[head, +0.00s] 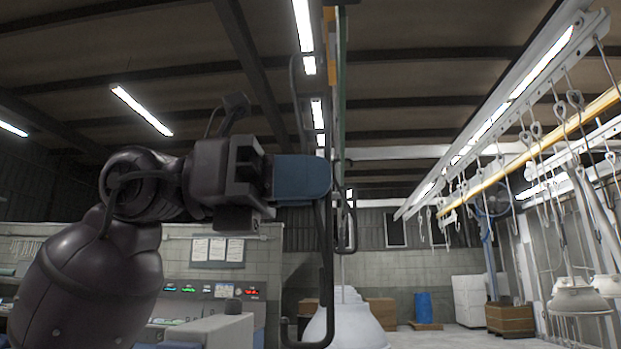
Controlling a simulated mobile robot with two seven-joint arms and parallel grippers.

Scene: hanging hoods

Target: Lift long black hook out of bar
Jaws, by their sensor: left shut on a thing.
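The long black hook (327,270) hangs upright near the middle of the head view. Its thin rod runs down to a wide bend at the bottom. My left gripper (303,180), with blue finger pads, reaches in from the left and is shut on the hook's upper part. The pads hide the gripped stretch. A bar (340,90) with yellow and green edges, seen nearly end-on, runs up just right of the gripper. I cannot tell whether the hook touches the bar. My right gripper is not in view.
A white hood (345,322) hangs low behind the hook. At the right, a yellow bar (540,147) and white rails carry several hooks and hoods (578,297). A blue barrel (423,307) and a crate (509,318) stand farther back. A control desk is at lower left.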

